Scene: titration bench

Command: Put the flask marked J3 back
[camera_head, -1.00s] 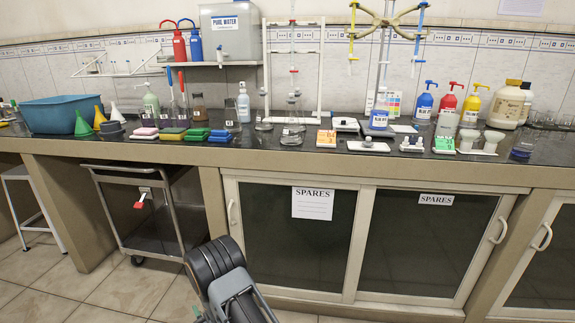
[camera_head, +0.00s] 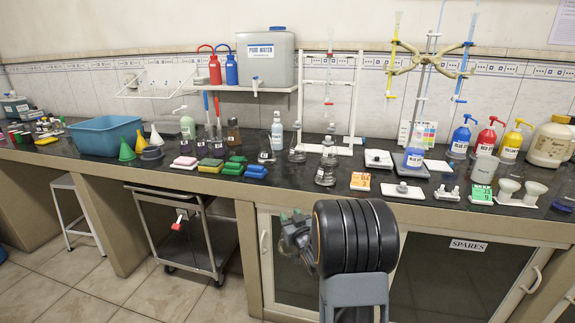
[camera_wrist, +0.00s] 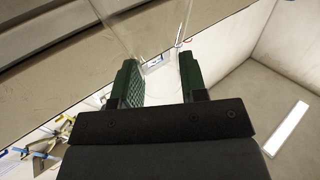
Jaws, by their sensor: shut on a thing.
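My gripper (camera_head: 294,235) is in front of the bench edge, before the cupboard doors. In the wrist view its two dark green padded fingers (camera_wrist: 158,64) are shut on a clear glass vessel (camera_wrist: 148,38). A small label (camera_wrist: 155,60) shows on the glass between the fingers, too small to read. I take it for the flask; its mark J3 cannot be made out. In the head view the held glass is hard to tell apart from my gripper. An orange marked block (camera_head: 361,181) and a green marked block (camera_head: 481,194) stand near the bench's front edge.
Clear flasks (camera_head: 326,172) stand behind the front edge. Coloured sponges (camera_head: 209,166) lie to their left. A burette stand (camera_head: 428,70) and pump bottles (camera_head: 461,137) stand at right. A blue basin (camera_head: 106,134) is at left. A metal trolley (camera_head: 182,238) stands below the bench.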

